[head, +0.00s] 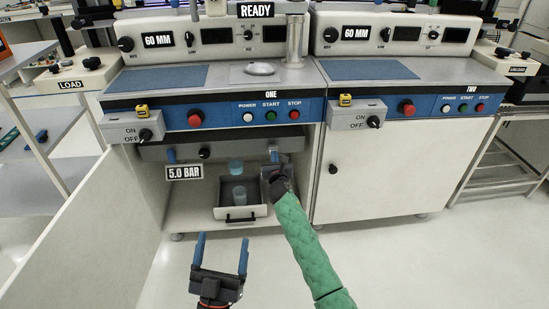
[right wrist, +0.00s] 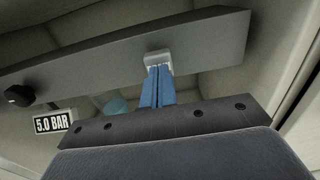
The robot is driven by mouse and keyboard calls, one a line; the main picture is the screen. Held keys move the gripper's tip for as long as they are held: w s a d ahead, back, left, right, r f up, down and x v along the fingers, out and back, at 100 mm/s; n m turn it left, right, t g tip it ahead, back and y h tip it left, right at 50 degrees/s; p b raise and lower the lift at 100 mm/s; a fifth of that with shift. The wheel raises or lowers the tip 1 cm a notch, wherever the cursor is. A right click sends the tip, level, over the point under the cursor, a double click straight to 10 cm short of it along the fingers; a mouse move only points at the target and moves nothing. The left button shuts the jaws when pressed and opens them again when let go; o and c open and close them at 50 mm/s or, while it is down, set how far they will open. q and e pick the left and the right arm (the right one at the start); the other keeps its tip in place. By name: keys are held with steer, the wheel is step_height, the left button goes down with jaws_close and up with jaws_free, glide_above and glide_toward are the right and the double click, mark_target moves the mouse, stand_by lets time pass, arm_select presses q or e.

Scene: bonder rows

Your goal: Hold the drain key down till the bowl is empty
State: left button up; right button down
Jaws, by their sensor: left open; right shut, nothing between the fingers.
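A bluish clear bowl (head: 236,166) hangs under the grey bar (head: 230,147) inside the open cabinet of machine ONE; part of it shows in the right wrist view (right wrist: 117,105). I cannot make out its liquid level. My right gripper (head: 274,157) is shut and empty, to the right of the bowl. In the right wrist view its blue fingertips (right wrist: 159,72) meet a small light grey block (right wrist: 158,58) on the bar, which looks like the drain key. I cannot tell whether it is pressed down. My left gripper (head: 222,242) is open and empty, low in front of the cabinet.
A tray with a dark handle (head: 240,214) holding a clear cup (head: 239,195) stands below the bowl. A 5.0 BAR label (head: 184,172) and a black knob (head: 205,152) are left of the bowl. The open cabinet door (head: 105,235) blocks the left side; floor in front is clear.

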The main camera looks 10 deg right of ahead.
arm_select(q)
steer(key=shift+s+r, duration=0.15)
steer(key=shift+r, duration=0.3)
arm_select(e)
steer(key=shift+w, duration=0.2)
steer(key=shift+w, duration=0.15)
